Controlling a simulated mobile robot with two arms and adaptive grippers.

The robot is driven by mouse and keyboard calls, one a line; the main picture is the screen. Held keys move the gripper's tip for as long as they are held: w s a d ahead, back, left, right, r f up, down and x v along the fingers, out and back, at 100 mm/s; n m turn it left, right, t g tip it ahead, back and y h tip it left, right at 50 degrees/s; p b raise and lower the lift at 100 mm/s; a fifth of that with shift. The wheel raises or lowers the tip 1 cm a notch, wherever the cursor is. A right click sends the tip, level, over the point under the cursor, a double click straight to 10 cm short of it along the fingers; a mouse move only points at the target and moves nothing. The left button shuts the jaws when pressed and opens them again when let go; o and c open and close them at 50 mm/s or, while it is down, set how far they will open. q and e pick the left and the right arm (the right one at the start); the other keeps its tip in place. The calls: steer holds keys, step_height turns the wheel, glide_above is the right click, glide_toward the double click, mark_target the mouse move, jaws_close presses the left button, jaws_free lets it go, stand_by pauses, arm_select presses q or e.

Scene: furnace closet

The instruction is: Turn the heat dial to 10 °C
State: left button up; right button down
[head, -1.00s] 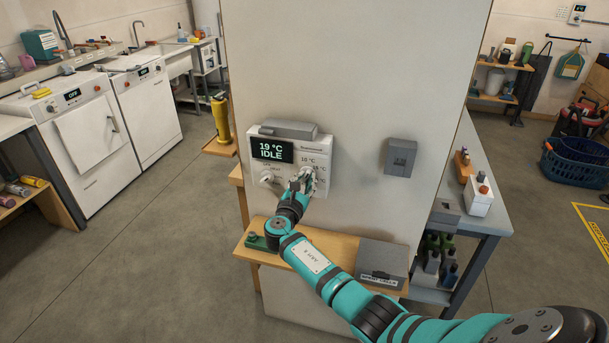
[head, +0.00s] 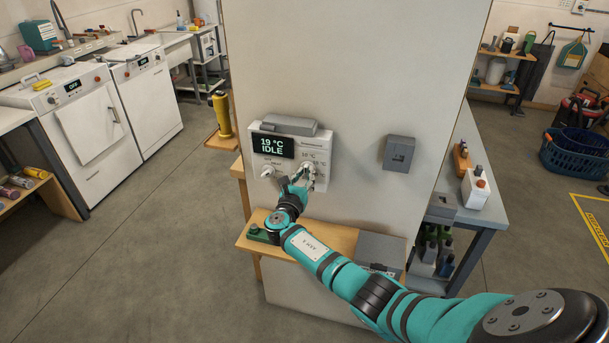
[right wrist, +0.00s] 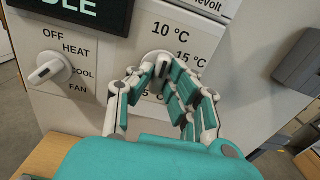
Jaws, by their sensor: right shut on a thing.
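The white thermostat panel (head: 318,148) is on the pillar's face, and its dark display (head: 273,147) reads "19 °C IDLE". The heat dial (right wrist: 162,62) sits on the right half, with "10 °C" printed above it and "15 °C" to its upper right; a lower label is partly hidden. My right gripper (right wrist: 161,77) is shut on this dial, with fingers on both sides of its grip. My right gripper also shows in the head view (head: 304,177), covering much of the dial. The dial's exact setting is unclear. My left gripper is out of view.
Left of the heat dial is a mode dial (right wrist: 47,72) marked OFF, HEAT, COOL and FAN. A grey box (head: 398,153) is on the pillar to the right. A wooden shelf (head: 325,238) with a grey box (head: 381,252) is below the panel, under my right arm.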

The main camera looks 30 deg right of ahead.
steer(key=c, duration=1.3)
jaws_free()
steer(key=shift+f, duration=0.1)
steer(key=shift+s+a, duration=0.1)
steer(key=shift+a, duration=0.05)
steer(key=v, duration=1.1)
steer(key=shift+s+a, duration=0.2)
steer(key=shift+s, duration=0.05)
